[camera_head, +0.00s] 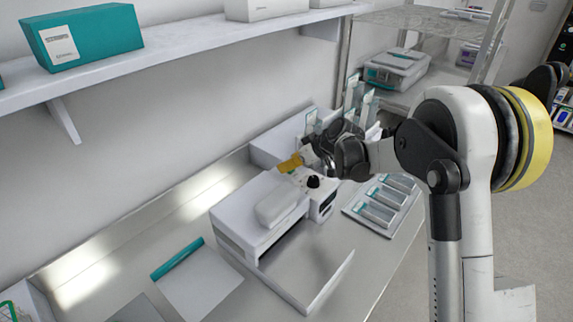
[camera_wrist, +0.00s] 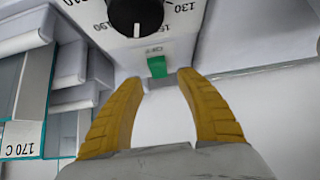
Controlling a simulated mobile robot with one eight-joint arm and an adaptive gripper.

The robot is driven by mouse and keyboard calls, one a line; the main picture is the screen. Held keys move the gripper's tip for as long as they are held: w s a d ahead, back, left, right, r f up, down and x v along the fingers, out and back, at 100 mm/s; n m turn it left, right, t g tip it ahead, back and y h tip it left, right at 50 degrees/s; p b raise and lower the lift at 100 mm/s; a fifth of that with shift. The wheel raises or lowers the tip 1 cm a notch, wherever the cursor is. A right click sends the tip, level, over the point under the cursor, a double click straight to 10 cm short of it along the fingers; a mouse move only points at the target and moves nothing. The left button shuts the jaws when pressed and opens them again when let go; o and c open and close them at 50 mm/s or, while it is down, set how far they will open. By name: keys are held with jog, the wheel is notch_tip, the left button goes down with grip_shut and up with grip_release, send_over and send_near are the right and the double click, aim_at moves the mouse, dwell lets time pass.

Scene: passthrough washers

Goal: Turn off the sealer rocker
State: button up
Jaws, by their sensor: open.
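The sealer (camera_head: 255,215) is a white box-shaped machine on the steel counter in the head view, with a rounded white bar on top and a black knob (camera_head: 314,181) at its right end. In the wrist view the black knob (camera_wrist: 135,12) sits on a white dial panel with printed numbers. Below it is a small green rocker (camera_wrist: 157,67) with "OFF" printed beside it. My gripper (camera_wrist: 160,82) has yellow fingers, open and empty, with the rocker just beyond and between the fingertips. In the head view my gripper (camera_head: 290,163) is over the sealer's far right end, partly hidden by my arm.
A tray of pouches (camera_head: 382,205) lies right of the sealer, and upright pouches (camera_head: 362,100) stand behind my gripper. A wall shelf (camera_head: 200,42) with a teal box (camera_head: 82,38) runs above the counter.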

jog(key=v, duration=1)
jog(key=shift+s+d, duration=0.1)
jog(key=s+d+f+m+h+b, duration=0.1)
jog(key=s+d+m+h+b, duration=0.2)
jog(key=s, duration=1.4)
jog(key=s+d+f+m+t+h+b, duration=0.1)
jog(key=s+d+m+h+b, duration=0.2)
jog(key=s+d+m, duration=0.4)
jog(key=s+d+h, duration=0.1)
jog(key=s+d, duration=0.4)
jog(key=s, duration=0.5)
jog(key=shift+d+f+t, duration=0.25)
jog(key=shift+t, duration=0.05)
